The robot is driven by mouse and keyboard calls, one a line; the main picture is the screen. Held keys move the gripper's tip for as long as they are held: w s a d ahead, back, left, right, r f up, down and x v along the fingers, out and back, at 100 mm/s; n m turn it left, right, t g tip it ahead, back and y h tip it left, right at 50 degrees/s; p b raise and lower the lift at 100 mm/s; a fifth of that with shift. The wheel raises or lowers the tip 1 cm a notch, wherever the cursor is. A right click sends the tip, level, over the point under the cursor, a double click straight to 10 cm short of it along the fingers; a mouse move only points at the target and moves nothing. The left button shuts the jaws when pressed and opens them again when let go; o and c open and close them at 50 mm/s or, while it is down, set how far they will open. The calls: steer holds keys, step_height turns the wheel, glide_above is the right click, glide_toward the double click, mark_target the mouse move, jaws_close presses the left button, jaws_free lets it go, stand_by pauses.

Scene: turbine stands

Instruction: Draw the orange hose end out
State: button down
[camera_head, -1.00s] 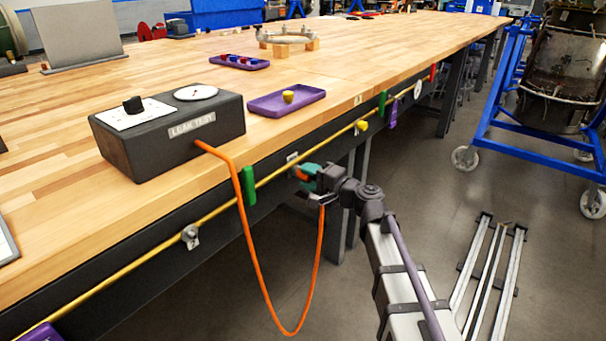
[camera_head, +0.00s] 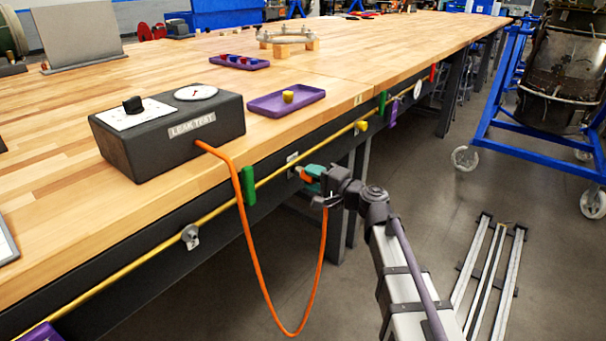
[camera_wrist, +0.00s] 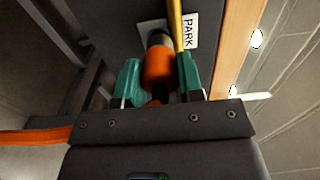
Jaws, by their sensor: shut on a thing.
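The orange hose end (camera_wrist: 158,68) is an orange cylinder with a dark nose, pointing at the bench's side rail. My gripper (camera_head: 311,177) is shut on it, with one teal finger on each side in the wrist view (camera_wrist: 158,84). The nose is at or just in front of a pale plate (camera_wrist: 147,28) beside a "PARK" label (camera_wrist: 190,31). I cannot tell whether its tip is still inside the socket. The orange hose (camera_head: 257,262) hangs in a loop from the leak test box (camera_head: 170,140) to my gripper.
A yellow line (camera_head: 110,262) runs along the bench's dark rail (camera_head: 75,285), close beside the hose end. A green tag (camera_head: 248,186) hangs left of my gripper. A blue wheeled stand (camera_head: 520,150) is at the right.

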steer(key=shift+v, duration=1.5)
